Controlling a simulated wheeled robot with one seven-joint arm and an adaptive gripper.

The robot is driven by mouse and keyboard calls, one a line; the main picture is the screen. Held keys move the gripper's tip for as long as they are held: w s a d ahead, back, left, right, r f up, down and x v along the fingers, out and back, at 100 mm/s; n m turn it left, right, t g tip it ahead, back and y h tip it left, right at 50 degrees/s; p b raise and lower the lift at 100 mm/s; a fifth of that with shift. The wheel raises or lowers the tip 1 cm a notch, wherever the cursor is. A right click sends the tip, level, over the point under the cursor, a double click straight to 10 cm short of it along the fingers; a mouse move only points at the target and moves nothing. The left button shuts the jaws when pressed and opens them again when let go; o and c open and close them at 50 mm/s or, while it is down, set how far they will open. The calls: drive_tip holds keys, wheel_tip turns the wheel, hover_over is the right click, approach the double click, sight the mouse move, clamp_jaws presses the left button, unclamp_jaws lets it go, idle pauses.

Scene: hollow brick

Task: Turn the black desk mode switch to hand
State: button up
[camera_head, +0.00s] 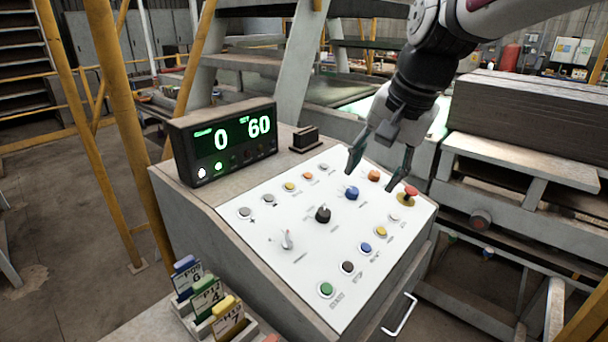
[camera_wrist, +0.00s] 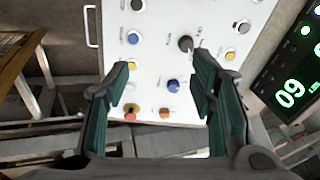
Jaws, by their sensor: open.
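The black desk mode switch (camera_head: 323,214) is a round black knob with a pale pointer, near the middle of the white panel (camera_head: 262,262). In the wrist view the black switch (camera_wrist: 186,43) lies beyond my fingertips, nearer the right finger. My gripper (camera_head: 371,178) is open and empty over the far right part of the panel, apart from the black switch. In the wrist view my gripper (camera_wrist: 160,66) shows both teal finger pads spread wide. A blue knob (camera_head: 351,193) lies closer to my fingers than the black switch does. The panel lettering is too small to read.
A red mushroom button (camera_head: 410,192) stands by my right finger, with an orange button (camera_head: 374,175) close by. A white-handled switch (camera_head: 286,240) sits left of the black one. Card holders (camera_head: 205,300) stand front left.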

sight(325, 212)
drive_tip(key=w+a+f+m+g, duration=0.1)
drive_tip(key=w+a+f+m, duration=0.1)
drive_tip(key=w, duration=0.3)
drive_tip(key=w+a+f+m, duration=0.2)
drive_tip(key=w+f, duration=0.1)
drive_tip(key=w, duration=0.2)
drive_tip(key=p+x, duration=0.1)
drive_tip(key=x, duration=0.6)
drive_tip(key=p+x, duration=0.2)
drive_tip(key=x, duration=0.4)
drive_tip(key=shift+w+f, duration=0.3)
drive_tip(key=shift+f, duration=0.05)
drive_tip(key=c, duration=1.2)
